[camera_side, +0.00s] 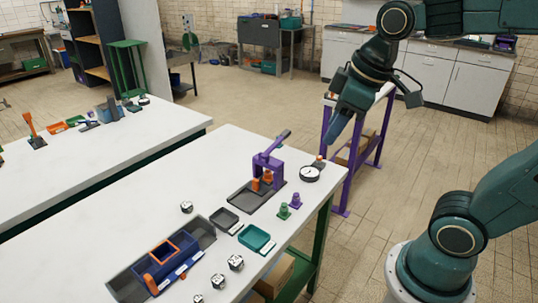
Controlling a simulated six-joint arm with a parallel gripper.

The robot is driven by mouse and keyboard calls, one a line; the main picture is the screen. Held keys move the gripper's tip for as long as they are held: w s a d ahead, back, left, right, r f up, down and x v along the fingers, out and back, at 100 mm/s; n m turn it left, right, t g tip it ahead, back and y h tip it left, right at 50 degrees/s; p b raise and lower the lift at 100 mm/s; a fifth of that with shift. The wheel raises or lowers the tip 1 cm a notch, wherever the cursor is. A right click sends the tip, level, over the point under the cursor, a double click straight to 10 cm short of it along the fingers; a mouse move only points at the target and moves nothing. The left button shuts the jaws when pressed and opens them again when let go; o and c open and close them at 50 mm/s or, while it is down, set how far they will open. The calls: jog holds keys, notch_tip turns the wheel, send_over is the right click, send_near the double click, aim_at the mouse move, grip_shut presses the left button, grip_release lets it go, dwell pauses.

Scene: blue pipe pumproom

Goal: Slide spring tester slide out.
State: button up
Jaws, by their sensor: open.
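A dark blue unit (178,257) with an orange square frame on top and an orange upright post at its front lies on a long dark base (200,232) at the near left of the white table. A purple lever press (266,162) with orange parts stands on a dark plate (245,203) near the table's far right corner. I cannot tell for certain which of these is the spring tester slide. My gripper (331,136) is open, raised up and to the right of the press, apart from everything on the table. Its fingers show only from the side and look empty.
A dark tray (224,219), a teal tray (257,239), small green and purple pieces (290,206), a round gauge (310,173) and several dial-like cubes (236,262) sit on the white table (140,232). A purple-legged stand (357,165) is behind.

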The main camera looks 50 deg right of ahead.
jog(key=w+d+n+g, duration=0.1)
jog(key=w+n, duration=0.2)
jog(key=w, duration=0.4)
jog(key=n+g, duration=0.3)
jog(key=n, duration=0.8)
send_over(255, 179)
notch_tip(255, 179, down, 17)
jog(key=shift+s+r, duration=0.1)
jog(key=shift+f, duration=6.85)
jog(key=shift+c, duration=0.4)
grip_shut()
